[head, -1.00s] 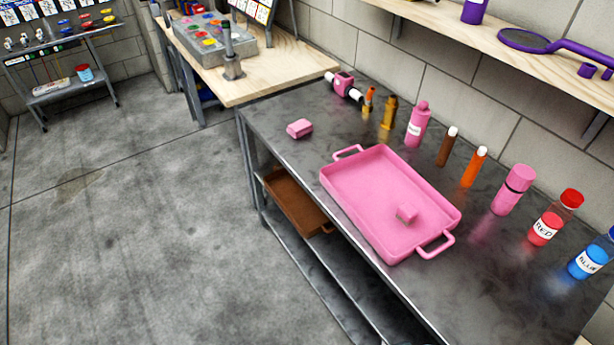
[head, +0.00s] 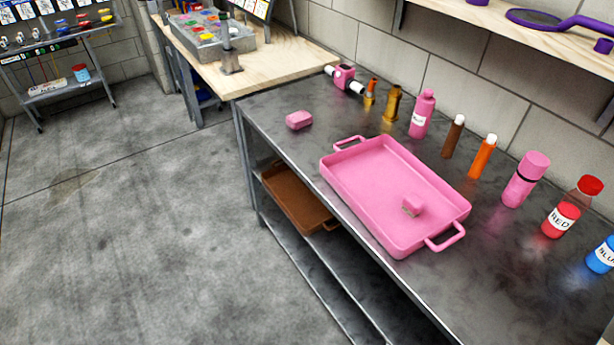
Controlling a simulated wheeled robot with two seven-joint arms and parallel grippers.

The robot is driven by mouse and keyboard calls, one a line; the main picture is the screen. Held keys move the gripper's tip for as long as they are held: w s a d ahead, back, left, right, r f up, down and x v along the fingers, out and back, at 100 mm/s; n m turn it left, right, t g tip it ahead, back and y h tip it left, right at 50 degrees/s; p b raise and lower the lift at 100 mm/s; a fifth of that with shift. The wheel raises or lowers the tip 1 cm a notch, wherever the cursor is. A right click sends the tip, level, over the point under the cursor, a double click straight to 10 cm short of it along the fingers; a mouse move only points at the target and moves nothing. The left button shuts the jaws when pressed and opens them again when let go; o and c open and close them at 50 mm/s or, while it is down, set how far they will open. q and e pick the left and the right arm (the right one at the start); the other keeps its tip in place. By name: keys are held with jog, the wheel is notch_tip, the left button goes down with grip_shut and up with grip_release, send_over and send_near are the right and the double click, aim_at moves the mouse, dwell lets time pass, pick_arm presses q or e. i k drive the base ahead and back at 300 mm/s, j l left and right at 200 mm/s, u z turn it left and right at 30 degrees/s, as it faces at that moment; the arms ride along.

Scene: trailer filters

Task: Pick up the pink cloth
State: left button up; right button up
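A small folded-looking pink piece (head: 299,119), which may be the pink cloth, lies on the dark metal table (head: 285,150) near its left edge. A pink tray (head: 345,178) with two handles stands on the same table, to the right of that piece and apart from it. A second small pink block (head: 413,204) with a greyish side lies inside the tray. I cannot tell for sure which of the two is the cloth. Neither of my grippers is in view.
Behind the tray stand a pink bottle (head: 422,113), brown (head: 453,137) and orange (head: 482,157) tubes, a pink container (head: 525,180), and red (head: 571,208) and blue (head: 602,255) bottles. A brown tray (head: 297,197) sits on the lower shelf. The floor at left is clear.

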aim_at(301, 120)
jog(key=i+j+z, duration=0.25)
jog(key=i+j, duration=0.2)
jog(key=i+j+z, duration=0.25)
jog(key=i+j, duration=0.3)
jog(key=i+j+z, duration=0.3)
jog(key=i+j, duration=0.2)
jog(key=j, duration=0.15)
